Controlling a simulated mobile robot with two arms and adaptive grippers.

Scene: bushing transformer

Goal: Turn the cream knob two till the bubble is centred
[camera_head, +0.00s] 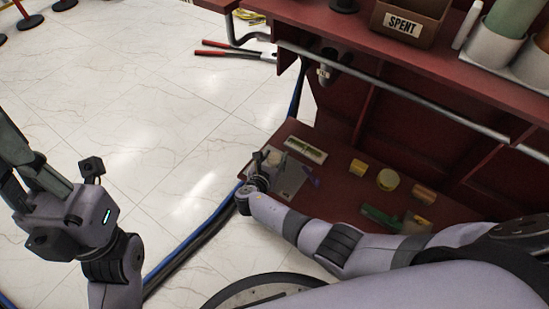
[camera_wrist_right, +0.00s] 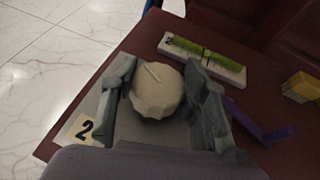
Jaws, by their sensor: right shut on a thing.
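The cream knob two (camera_wrist_right: 158,90) stands on a grey plate with a "2" label (camera_wrist_right: 83,130). In the right wrist view my right gripper (camera_wrist_right: 165,88) has one finger on each side of the knob and is shut on it. A pale line on the knob's top points to the upper left. The level (camera_wrist_right: 203,57), marked 2, lies just beyond, with a green vial; the bubble's place in it is too small to tell. The head view shows the level (camera_head: 305,149) beside my right gripper (camera_head: 263,163), and the knob is mostly hidden there. My left gripper (camera_head: 14,150) is raised at the left, its fingertips unclear.
A purple piece (camera_wrist_right: 265,128) lies right of the knob. Several yellow and brown pieces (camera_head: 388,180) and a green one (camera_head: 381,217) sit further right on the red shelf (camera_head: 345,165). A grey rail (camera_head: 400,92) and a SPENT box (camera_head: 408,22) are above. Open floor lies left.

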